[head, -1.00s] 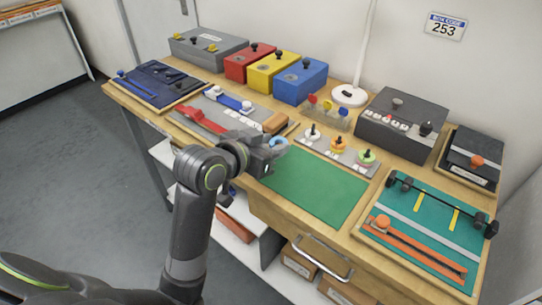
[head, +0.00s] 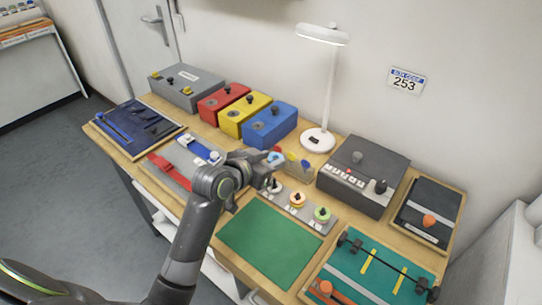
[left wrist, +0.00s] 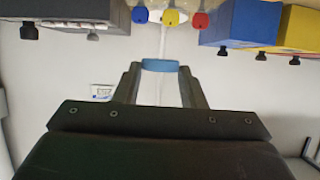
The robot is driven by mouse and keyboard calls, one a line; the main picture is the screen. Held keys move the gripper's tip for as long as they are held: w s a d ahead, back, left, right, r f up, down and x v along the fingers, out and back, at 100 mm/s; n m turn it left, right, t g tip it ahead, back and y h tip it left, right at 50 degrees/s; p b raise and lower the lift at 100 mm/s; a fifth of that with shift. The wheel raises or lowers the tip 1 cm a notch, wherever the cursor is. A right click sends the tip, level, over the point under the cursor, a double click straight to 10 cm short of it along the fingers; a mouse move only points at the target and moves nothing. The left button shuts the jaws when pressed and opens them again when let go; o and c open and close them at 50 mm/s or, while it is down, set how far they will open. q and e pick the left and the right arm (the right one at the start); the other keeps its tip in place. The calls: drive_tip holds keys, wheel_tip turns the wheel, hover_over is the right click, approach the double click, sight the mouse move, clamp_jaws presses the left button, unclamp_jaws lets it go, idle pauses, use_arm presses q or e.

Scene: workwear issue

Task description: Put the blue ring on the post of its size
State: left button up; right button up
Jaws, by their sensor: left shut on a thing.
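My left gripper (head: 268,162) is shut on the blue ring (left wrist: 160,65), which shows between its fingertips in the left wrist view. In the head view the gripper holds it above the back of the grey post board (head: 311,217), near the left post (head: 273,185). The ring is apart from the board. The gripper partly hides the area by the left post. My right gripper is not in view.
A green mat (head: 268,243) lies clear in front of the board. Behind the gripper stand coloured discs (head: 305,165) on a low stand and a white lamp (head: 318,140). A dark grey control box (head: 362,172) stands to the right, and a blue box (head: 270,124) to the back left.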

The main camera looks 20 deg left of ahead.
use_arm(q)
drive_tip(key=shift+s+f+b, duration=0.1)
drive_tip(key=shift+f+b, duration=0.25)
drive_tip(key=shift+f, duration=0.05)
wheel_tip(320, 180, down, 3)
drive_tip(key=b, duration=0.4)
drive_tip(key=shift+a+f, duration=0.1)
drive_tip(key=shift+f, duration=0.1)
drive_tip(key=shift+f+b, duration=0.5)
drive_tip(key=shift+f, duration=0.45)
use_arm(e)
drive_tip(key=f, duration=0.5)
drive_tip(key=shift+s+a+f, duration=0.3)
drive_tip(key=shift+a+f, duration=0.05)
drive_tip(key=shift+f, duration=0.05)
use_arm(q)
drive_tip(key=shift+f+p, duration=0.25)
drive_tip(key=shift+p, duration=0.5)
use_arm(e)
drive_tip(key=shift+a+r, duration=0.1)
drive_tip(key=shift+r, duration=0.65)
use_arm(q)
drive_tip(key=shift+f+b, duration=0.35)
drive_tip(key=shift+f, duration=0.35)
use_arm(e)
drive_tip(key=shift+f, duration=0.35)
